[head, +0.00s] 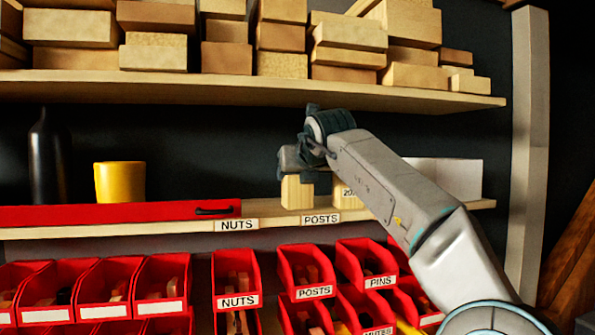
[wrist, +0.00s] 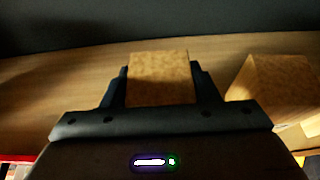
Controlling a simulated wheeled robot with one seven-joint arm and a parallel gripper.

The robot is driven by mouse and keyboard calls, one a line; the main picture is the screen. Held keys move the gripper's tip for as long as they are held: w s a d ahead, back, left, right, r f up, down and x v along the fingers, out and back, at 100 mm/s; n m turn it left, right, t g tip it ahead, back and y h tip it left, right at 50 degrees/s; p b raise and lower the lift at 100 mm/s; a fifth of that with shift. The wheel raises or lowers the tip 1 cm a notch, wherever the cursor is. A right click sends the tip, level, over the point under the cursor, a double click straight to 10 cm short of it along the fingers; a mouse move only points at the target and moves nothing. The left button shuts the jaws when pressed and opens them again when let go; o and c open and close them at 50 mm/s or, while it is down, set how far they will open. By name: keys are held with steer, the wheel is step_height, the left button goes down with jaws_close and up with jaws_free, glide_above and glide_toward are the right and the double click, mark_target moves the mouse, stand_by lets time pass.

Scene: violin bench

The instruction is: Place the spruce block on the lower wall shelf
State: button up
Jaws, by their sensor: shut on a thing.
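My gripper (head: 298,170) is shut on the pale spruce block (head: 297,193), which stands upright below it. In the wrist view the block (wrist: 158,80) sits between the two dark fingers (wrist: 160,68). The lower wall shelf (head: 430,209) is a pale board, also seen in the wrist view (wrist: 60,75). The block is at this shelf, behind its front edge and above the POSTS label; its lower end looks at or very near the board. I cannot tell whether it touches.
Another pale block (head: 347,195) stands just right of the held one. A red case (head: 120,213), yellow cup (head: 119,182), black bottle (head: 48,160) and white box (head: 450,177) share the shelf. The upper shelf (head: 240,88) holds many blocks. Red bins (head: 165,285) hang below.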

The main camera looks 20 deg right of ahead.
steer(key=shift+w, duration=0.1)
steer(key=shift+f, duration=0.1)
steer(key=shift+f, duration=0.15)
steer(key=o, duration=1.2)
steer(key=shift+c, duration=0.2)
steer(key=shift+r, duration=0.3)
steer(key=b+v, duration=0.5)
steer(key=v, duration=0.7)
